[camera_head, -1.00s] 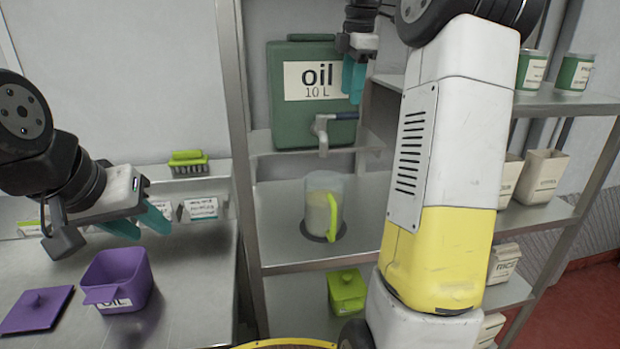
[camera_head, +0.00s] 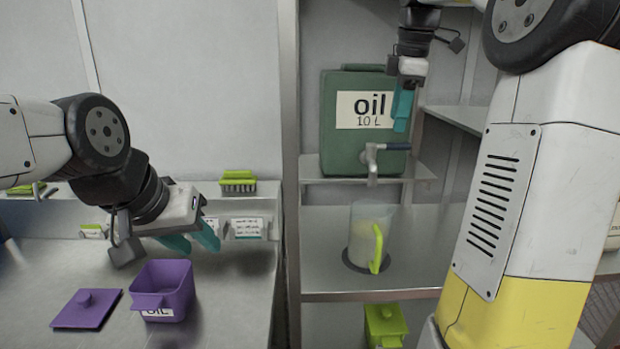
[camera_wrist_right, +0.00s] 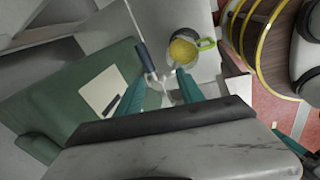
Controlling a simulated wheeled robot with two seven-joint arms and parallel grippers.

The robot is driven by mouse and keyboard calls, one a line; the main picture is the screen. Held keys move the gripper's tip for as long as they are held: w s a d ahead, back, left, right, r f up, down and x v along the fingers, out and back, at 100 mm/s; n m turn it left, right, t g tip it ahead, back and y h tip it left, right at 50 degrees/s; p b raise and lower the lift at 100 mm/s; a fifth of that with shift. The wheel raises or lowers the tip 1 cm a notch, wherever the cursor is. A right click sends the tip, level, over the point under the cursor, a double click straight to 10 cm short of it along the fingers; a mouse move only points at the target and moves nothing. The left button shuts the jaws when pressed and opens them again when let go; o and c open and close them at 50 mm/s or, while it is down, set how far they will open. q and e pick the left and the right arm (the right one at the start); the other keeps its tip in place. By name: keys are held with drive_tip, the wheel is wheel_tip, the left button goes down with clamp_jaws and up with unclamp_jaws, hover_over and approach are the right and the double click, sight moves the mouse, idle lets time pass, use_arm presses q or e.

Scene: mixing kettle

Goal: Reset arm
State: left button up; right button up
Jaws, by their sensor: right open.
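My right gripper (camera_head: 402,105) hangs in front of the right side of the green oil can (camera_head: 340,145), which has a tap (camera_head: 372,160). In the right wrist view its teal fingers (camera_wrist_right: 160,90) are apart with nothing between them; the tap and the clear jug (camera_wrist_right: 183,52) lie beyond. My left gripper (camera_head: 193,240) is above the steel counter, behind and slightly right of the purple OIL container (camera_head: 165,285). Its teal fingers look apart and empty. The jug (camera_head: 365,235), with a lime handle and yellowish contents, stands on the shelf under the tap.
A purple lid (camera_head: 86,309) lies on the counter left of the container. A lime container (camera_head: 385,325) is on a lower shelf. My large right arm covers the right side of the head view.

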drive_tip(key=s+a+f+m+t, duration=0.1)
drive_tip(key=s+a+f+m, duration=0.2)
drive_tip(key=s+f+m, duration=0.2)
drive_tip(key=s+a+f+m+t+y, duration=0.1)
drive_tip(key=s+a+f+m, duration=0.3)
drive_tip(key=s, duration=0.5)
drive_tip(key=s+a+f+m+t+y, duration=0.1)
drive_tip(key=s+a+f+m, duration=0.3)
drive_tip(key=s+f+m, duration=0.2)
drive_tip(key=shift+s+f, duration=0.25)
drive_tip(key=shift+s, duration=0.85)
